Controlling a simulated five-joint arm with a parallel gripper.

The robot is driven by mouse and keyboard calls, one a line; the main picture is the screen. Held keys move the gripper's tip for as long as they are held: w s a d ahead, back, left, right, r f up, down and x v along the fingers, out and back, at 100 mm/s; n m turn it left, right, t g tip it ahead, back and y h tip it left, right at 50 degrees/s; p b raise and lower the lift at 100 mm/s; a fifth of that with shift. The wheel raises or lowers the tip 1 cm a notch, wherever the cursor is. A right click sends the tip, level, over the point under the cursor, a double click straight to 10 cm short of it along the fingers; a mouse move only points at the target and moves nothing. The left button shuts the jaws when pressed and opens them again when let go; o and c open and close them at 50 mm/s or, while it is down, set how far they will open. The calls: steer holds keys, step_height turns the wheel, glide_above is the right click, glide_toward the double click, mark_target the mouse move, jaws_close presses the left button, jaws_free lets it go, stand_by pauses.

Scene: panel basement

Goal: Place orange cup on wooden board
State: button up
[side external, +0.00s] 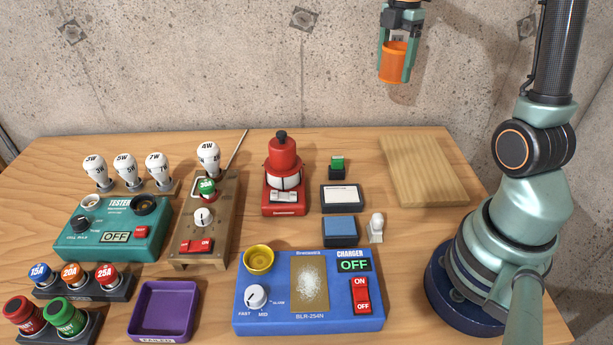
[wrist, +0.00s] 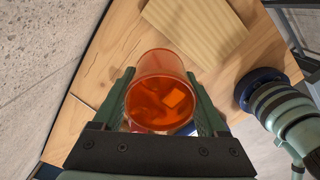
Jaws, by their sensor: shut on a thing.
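My gripper (side external: 399,58) is shut on the orange cup (side external: 393,62) and holds it upright, high above the table near the back wall. In the wrist view the orange cup (wrist: 160,95) sits between the two fingers of my gripper (wrist: 163,100), and I look into its open mouth. Something lighter orange shows inside it, but I cannot tell what. The wooden board (side external: 425,170) lies flat at the back right of the table, with nothing on it. It also shows at the top of the wrist view (wrist: 200,32). The cup is apart from the board.
A red lantern-like device (side external: 284,180), small blocks, a white bulb (side external: 376,227) and a blue charger box (side external: 308,292) stand left of the board. Bulbs, a green tester (side external: 113,228) and a purple tray (side external: 163,310) fill the left side. A concrete wall (side external: 200,70) rises behind.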

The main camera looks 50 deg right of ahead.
mark_target(420, 164)
steer(key=s+d+m, duration=0.3)
steer(key=s, duration=0.7)
steer(key=f, duration=2)
steer(key=shift+s+d+f, duration=0.1)
steer(key=shift+s, duration=0.1)
steer(key=shift+f, duration=0.1)
steer(key=o, duration=1.2)
steer(key=shift+o, duration=0.2)
